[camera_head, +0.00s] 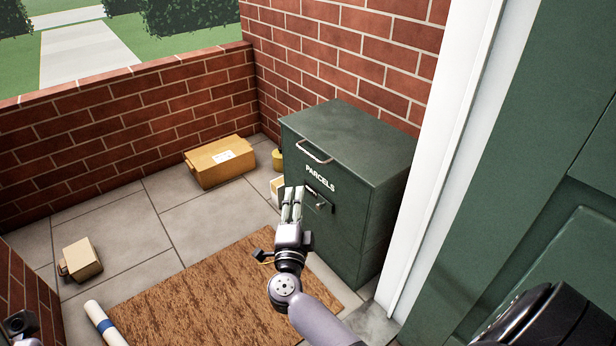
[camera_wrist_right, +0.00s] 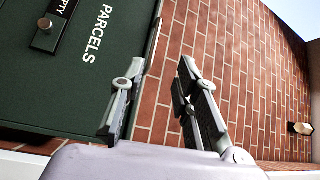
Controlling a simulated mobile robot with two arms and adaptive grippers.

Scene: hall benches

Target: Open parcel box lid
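The dark green parcel box (camera_head: 355,165) stands against the brick wall, with its lid (camera_head: 350,130) shut. A metal bar handle (camera_head: 314,152) is on the lid near its front edge. My right gripper (camera_head: 292,198) is in front of the box, below the handle. In the right wrist view its fingers (camera_wrist_right: 160,100) are spread with nothing between them, and the box front (camera_wrist_right: 75,85) is at the left. A small part of what may be my left arm shows at the lower left; its fingers cannot be made out.
A cardboard parcel (camera_head: 220,162) lies by the low brick wall, and a smaller one (camera_head: 82,260) is at the left. A brown doormat (camera_head: 205,300) and a rolled paper (camera_head: 104,324) lie on the paving. The white door frame (camera_head: 436,160) stands close to the right of the box.

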